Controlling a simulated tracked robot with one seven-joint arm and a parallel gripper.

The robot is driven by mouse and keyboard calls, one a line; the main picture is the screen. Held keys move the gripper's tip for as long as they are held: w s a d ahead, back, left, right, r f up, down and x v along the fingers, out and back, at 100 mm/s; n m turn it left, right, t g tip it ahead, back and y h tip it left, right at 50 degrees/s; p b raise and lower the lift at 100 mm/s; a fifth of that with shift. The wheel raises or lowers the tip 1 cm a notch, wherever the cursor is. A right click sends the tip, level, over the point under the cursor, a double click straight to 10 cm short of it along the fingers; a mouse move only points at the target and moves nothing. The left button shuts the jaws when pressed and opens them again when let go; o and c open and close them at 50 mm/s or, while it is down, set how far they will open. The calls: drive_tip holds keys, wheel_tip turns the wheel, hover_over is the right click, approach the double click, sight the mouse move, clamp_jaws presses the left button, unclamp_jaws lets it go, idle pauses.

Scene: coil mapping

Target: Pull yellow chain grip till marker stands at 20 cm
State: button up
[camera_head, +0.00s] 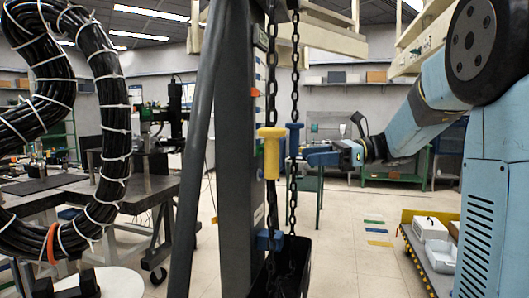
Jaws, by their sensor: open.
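The yellow chain grip (271,152) is a T-shaped piece on the left of two dark hanging chains, in front of a grey column (236,150). A blue grip (294,138) sits on the right chain (295,70). My gripper (308,156) reaches in from the right, its blue fingers pointing left, close to the right chain and just right of the yellow grip. It is open, and I see nothing held in it. A small orange mark (255,92) shows on the column's side strip; its scale is too small to read.
A blue block (269,240) is low by the column, above a dark bin (290,268) where the chains end. A grey slanted post (200,130) and thick cable loops (110,140) stand left. A yellow cart (415,240) is at right. Floor between is open.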

sight(272, 153)
drive_tip(key=w+a+r+y, duration=0.1)
drive_tip(key=w+a, duration=0.1)
drive_tip(key=a, duration=1)
drive_tip(key=shift+w+a+m, duration=0.15)
drive_tip(key=shift+a+m, duration=0.25)
drive_tip(key=shift+c, duration=0.3)
clamp_jaws()
